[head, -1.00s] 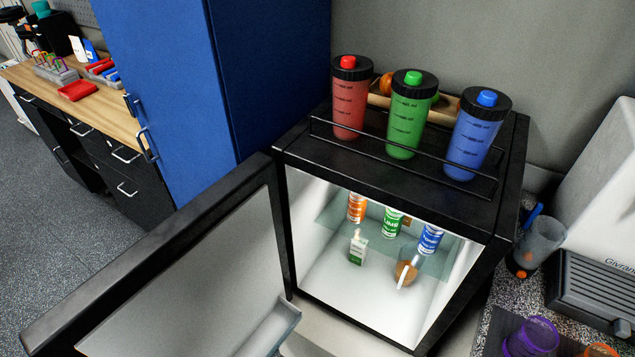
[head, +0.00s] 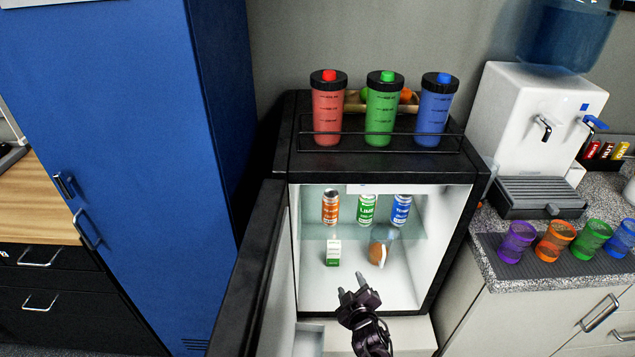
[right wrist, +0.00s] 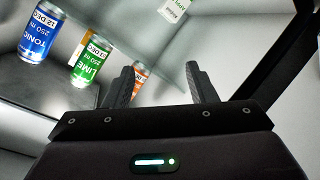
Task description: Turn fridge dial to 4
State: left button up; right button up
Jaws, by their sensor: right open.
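The small black fridge (head: 380,164) stands open, with its door (head: 262,265) swung out to the left and its white interior lit. I cannot make out the dial or its numbers; a small white part (head: 362,188) shows under the fridge's ceiling, too small to identify. My right gripper (head: 351,287) is open and empty in front of the fridge's lower opening, fingers pointing toward the inside. In the right wrist view its two fingers (right wrist: 160,82) are spread with nothing between them. My left gripper is not in view.
Orange (head: 331,207), lime (head: 367,208) and blue (head: 401,210) cans stand on the glass shelf. A carton (head: 333,251) and a brown jar (head: 380,250) are below. Red (head: 327,115), green (head: 382,115) and blue (head: 432,115) bottles stand on top behind a rail. A blue locker (head: 120,130) is left.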

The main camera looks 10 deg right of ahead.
jog(key=w+a+r+n+t, duration=0.1)
jog(key=w+a+r+t, duration=0.1)
jog(key=r, duration=0.6)
jog(key=w+a+r+t, duration=0.2)
jog(key=r+t, duration=0.1)
jog(key=r, duration=0.6)
jog(key=w+a+r+n+t, duration=0.1)
jog(key=w+a+r+t, duration=0.1)
jog(key=r, duration=0.6)
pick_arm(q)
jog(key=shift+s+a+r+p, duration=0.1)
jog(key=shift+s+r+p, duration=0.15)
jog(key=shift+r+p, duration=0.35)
pick_arm(e)
jog(key=x, duration=0.8)
jog(key=shift+y, duration=0.4)
jog(key=shift+r, duration=0.1)
jog(key=shift+s, duration=0.1)
jog(key=c, duration=1)
